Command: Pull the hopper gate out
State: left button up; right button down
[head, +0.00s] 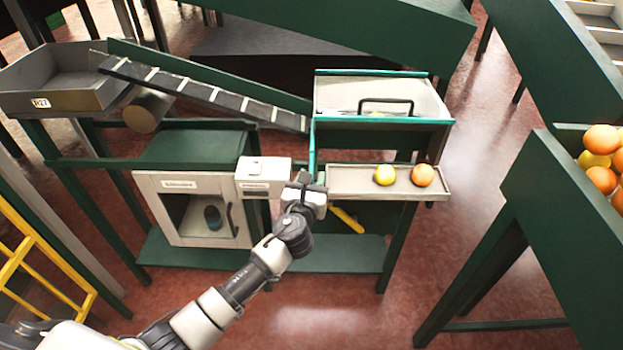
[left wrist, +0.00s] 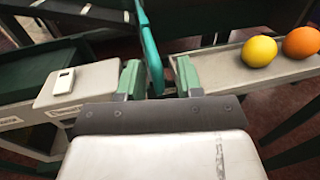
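The hopper (head: 335,95) is a pale bin with teal edges and a black bar handle (head: 386,101), right of centre in the head view. A teal upright strip (head: 312,150) runs down its left front corner; I cannot tell for sure whether it is the gate. In the left wrist view a teal bar (left wrist: 151,55) reaches down between the fingertips. My left gripper (head: 305,184) is at the left end of the tray below the hopper. In the left wrist view its green-tipped fingers (left wrist: 160,79) stand apart around the bar, with a gap showing. My right gripper is out of view.
A narrow tray (head: 345,180) holds a yellow fruit (head: 385,175) and an orange (head: 423,175). A white box (head: 264,176) and a cabinet (head: 178,183) stand left of the gripper. A ramp (head: 210,92) slopes to the hopper. More oranges (head: 601,139) lie at far right.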

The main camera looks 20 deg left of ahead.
pick_arm(q)
jog(key=s, duration=1.1)
jog(key=shift+d, duration=0.4)
jog(key=shift+w, duration=0.1)
jog(key=s+a+f+n+g, duration=0.25)
jog(key=s+f+n, duration=0.2)
jog(key=f, duration=0.65)
jog(key=s+a+f+n+g, duration=0.1)
jog(key=s+f+n+g, duration=0.4)
jog(key=f, duration=0.7)
jog(key=s+a+f+n+g, duration=0.25)
jog(key=f+n, duration=0.35)
jog(key=f, duration=0.5)
jog(key=s+f+n+g, duration=0.2)
jog(key=s+f+n, duration=0.3)
jog(key=s, duration=0.5)
jog(key=s+f+n+g+h, duration=0.1)
jog(key=s+f+n, duration=0.4)
jog(key=s, duration=0.5)
jog(key=s+f+n+g, duration=0.4)
jog(key=s+n, duration=0.3)
jog(key=s, duration=0.4)
jog(key=shift+a+f+h, duration=0.25)
jog(key=shift+f+h, duration=0.05)
jog(key=shift+f, duration=0.55)
